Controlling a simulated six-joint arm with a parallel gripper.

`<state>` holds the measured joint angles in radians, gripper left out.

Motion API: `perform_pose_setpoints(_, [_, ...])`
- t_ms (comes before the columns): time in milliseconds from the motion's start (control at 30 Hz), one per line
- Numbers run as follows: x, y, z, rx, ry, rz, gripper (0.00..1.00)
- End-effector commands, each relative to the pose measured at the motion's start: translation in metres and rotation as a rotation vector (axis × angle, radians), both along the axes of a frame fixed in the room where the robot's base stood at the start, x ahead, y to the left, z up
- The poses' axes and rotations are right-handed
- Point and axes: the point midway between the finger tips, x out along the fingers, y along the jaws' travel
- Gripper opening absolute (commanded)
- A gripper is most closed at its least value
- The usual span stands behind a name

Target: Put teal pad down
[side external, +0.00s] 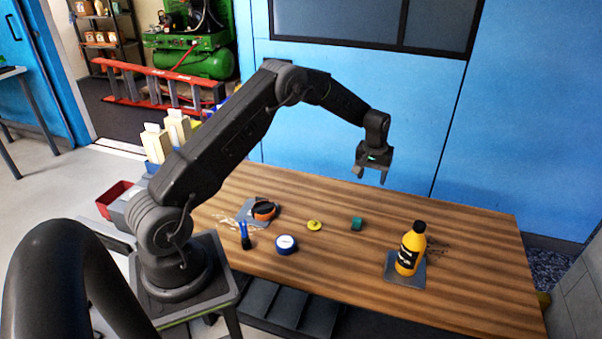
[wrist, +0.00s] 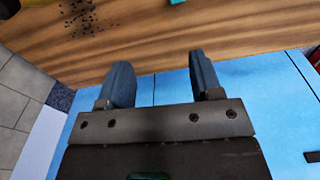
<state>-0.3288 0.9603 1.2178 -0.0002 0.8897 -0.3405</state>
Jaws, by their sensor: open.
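The teal pad (side external: 357,224) is a small block lying on the wooden table, right of a yellow piece. In the wrist view only a sliver of teal (wrist: 177,2) shows at the top edge. My gripper (side external: 371,176) is raised above the far part of the table, fingers pointing down and spread. It is apart from the pad, up and to its right in the side view. In the wrist view the gap between the fingers (wrist: 161,78) is empty.
A yellow bottle (side external: 411,248) stands on a grey mat (side external: 391,275) at the right. A yellow piece (side external: 314,225), blue-and-white roll (side external: 286,244), blue-handled brush (side external: 245,236) and orange-black item (side external: 263,210) lie leftward. Dark specks (wrist: 85,20) mark the table. A blue wall stands behind.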

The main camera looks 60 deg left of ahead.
Motion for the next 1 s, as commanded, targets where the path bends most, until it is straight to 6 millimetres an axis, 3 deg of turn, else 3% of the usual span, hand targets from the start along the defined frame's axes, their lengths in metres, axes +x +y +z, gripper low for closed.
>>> perform_pose_setpoints(33, [-0.005, -0.013, 0.034, 0.010, -0.025, -0.034, 0.59])
perform_pose_setpoints(200, [-0.037, -0.052, 0.119, 0.035, -0.086, -0.142, 0.59])
perform_pose_setpoints(367, [-0.084, -0.088, 0.183, 0.060, -0.145, -0.241, 0.59])
perform_pose_setpoints(500, [-0.134, -0.117, 0.224, 0.080, -0.197, -0.328, 0.59])
perform_pose_setpoints(733, [-0.229, -0.156, 0.260, 0.117, -0.283, -0.467, 0.59])
perform_pose_setpoints(900, [-0.295, -0.175, 0.260, 0.141, -0.344, -0.565, 0.59])
perform_pose_setpoints(1000, [-0.323, -0.181, 0.254, 0.152, -0.371, -0.608, 0.59])
